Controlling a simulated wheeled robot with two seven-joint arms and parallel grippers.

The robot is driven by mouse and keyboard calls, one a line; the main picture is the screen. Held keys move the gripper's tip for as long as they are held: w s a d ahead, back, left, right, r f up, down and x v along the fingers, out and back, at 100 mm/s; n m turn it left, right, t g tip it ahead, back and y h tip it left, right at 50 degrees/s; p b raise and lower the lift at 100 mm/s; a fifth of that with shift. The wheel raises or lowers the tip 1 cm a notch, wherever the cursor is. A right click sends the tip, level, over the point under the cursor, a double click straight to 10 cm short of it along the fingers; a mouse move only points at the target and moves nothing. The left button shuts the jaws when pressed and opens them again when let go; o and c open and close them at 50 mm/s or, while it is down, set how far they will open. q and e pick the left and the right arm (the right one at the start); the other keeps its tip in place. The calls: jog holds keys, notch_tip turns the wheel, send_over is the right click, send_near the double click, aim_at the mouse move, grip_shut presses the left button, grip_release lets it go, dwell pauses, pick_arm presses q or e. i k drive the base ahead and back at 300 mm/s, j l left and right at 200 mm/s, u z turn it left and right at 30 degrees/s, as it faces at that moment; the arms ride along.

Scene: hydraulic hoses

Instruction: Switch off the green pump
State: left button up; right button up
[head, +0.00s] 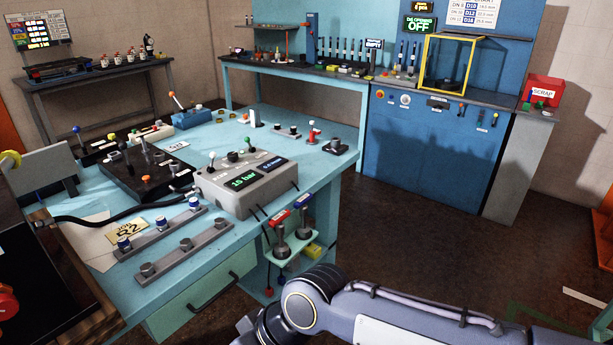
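A grey control box (246,190) stands on the near part of the light blue bench. Its front has two lit displays; one reads 15 bar in green, and the other is too small to read surely. Small levers rise from its top, one with a green knob (248,142) and one with a white knob (212,156). I cannot tell from this view which part is the green pump or its switch. My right arm comes in from the lower right and bends down at the bottom edge; its gripper is out of frame. My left gripper is not in view.
A dark block with levers (143,172) and a black hose (115,219) are left of the box. A shelf with two handled tools (282,250) hangs off the bench's right side.

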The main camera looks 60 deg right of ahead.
aim_at(246, 139)
jog(key=z, duration=1.5)
